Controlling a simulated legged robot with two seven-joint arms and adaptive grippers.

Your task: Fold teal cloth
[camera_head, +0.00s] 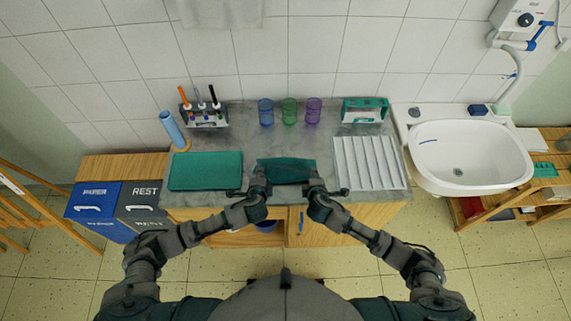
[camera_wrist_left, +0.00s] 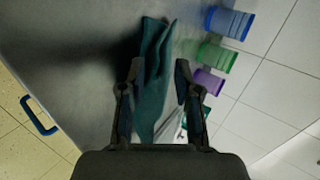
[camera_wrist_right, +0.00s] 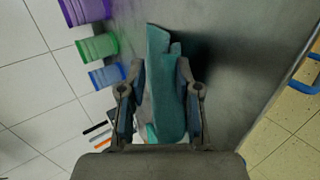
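The teal cloth (camera_head: 285,171) lies at the middle of the grey counter in the head view, darker along its far edge. My left gripper (camera_head: 257,183) is at its near left corner and my right gripper (camera_head: 316,182) at its near right corner. In the left wrist view the creased cloth (camera_wrist_left: 153,85) runs between two fingers that stand apart. In the right wrist view the cloth (camera_wrist_right: 164,90) also lies between spread fingers, with one layer over another. Neither pair of fingers is visibly clamped on it. The near edge is partly hidden by my grippers.
A flat teal mat (camera_head: 205,171) lies left of the cloth, and a white ribbed tray (camera_head: 370,163) lies right. Blue (camera_head: 266,112), green (camera_head: 289,111) and purple (camera_head: 313,110) cups stand behind. A pen rack (camera_head: 205,116) and teal rack (camera_head: 365,110) stand at the back. A sink (camera_head: 470,155) is right.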

